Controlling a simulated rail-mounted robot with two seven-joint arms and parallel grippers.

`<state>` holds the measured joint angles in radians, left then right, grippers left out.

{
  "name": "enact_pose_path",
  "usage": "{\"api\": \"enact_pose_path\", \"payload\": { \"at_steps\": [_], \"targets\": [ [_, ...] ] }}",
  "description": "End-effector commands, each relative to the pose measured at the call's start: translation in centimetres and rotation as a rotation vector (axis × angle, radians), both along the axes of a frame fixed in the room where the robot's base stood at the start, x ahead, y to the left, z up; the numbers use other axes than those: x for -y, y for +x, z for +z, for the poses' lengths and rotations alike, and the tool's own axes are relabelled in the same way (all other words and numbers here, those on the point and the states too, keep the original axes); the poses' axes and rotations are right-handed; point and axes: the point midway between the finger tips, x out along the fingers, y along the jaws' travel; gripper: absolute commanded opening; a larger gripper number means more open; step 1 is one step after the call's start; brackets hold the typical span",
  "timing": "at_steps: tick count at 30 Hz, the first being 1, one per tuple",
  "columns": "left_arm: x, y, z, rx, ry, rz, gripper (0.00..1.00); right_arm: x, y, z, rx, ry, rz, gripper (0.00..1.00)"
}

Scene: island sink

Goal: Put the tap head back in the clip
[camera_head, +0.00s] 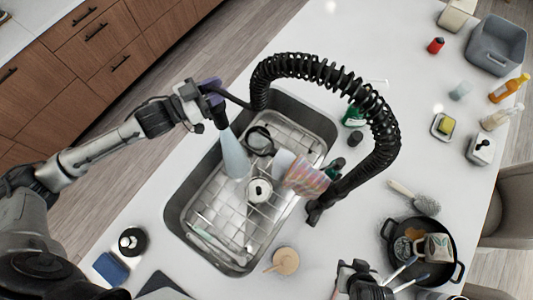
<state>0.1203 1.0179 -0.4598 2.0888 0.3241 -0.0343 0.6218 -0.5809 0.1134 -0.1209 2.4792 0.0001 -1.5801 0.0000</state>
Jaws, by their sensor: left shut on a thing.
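The tap has a thick black ribbed hose (318,70) that arches over the sink (178,200) from a dark post (345,188) on its right side. My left gripper (216,103) is above the sink's upper left edge, shut on the dark tap head (219,117). A thin dark line runs from there to the hose's left end. A pale blue tapered shape shows just below the tap head; I cannot tell whether it is water or an object. I cannot make out the clip for certain. My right gripper (355,268) is at the bottom; its jaw state is unclear.
The sink holds a wire rack with dishes and a striped cloth (306,178). Right of it are green bottles (354,116), a brush (413,196) and a black pan (458,238) with dishes. A blue sponge (111,268) lies lower left. The upper middle counter is mostly clear.

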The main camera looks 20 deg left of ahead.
Motion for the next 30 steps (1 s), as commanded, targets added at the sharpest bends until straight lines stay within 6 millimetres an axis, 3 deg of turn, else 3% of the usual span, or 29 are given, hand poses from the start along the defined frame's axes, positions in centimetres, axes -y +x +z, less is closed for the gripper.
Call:
{"api": "enact_pose_path", "payload": {
  "at_steps": [1,4,8,21,30],
  "targets": [
    [-0.9,-0.1,-1.0,-0.001,0.006,-0.01,0.0,0.0,0.0,-0.8,0.0,0.0,0.0,0.43],
    [-2.0,-0.3,-1.5,0.001,0.003,-0.028,0.0,0.0,0.0,-1.3,0.0,-0.001,0.001,0.43],
    [-2.0,-0.6,-1.6,0.002,-0.003,-0.04,0.0,0.1,0.0,-1.2,0.001,-0.004,0.002,0.43],
    [7.4,-2.8,-1.4,0.002,-0.008,-0.043,0.0,0.4,0.0,1.8,0.002,-0.011,0.006,0.43],
    [10.6,-3.5,-1.6,0.003,-0.003,-0.041,0.0,0.3,0.0,2.6,0.001,-0.009,0.005,0.43]
  ]
}}
